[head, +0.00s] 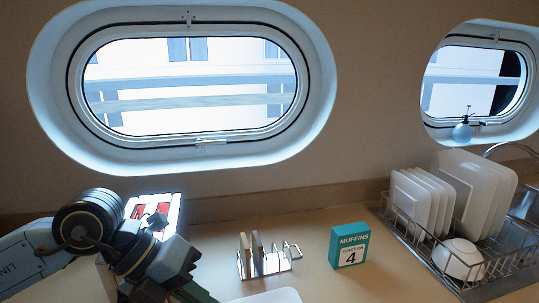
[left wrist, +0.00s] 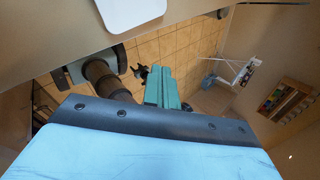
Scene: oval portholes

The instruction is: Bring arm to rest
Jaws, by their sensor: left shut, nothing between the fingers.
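My left arm (head: 95,235) comes in from the left in the head view, bent over the left part of the counter. Its gripper (head: 195,293) points down at the bottom edge, and the tips are cut off there. In the left wrist view the teal fingers of my left gripper (left wrist: 165,88) are together and empty, with tiled floor behind them. My right arm and gripper show in neither view.
A red-and-white item (head: 150,208) stands behind my arm. Tiled floor (left wrist: 195,45) lies below.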

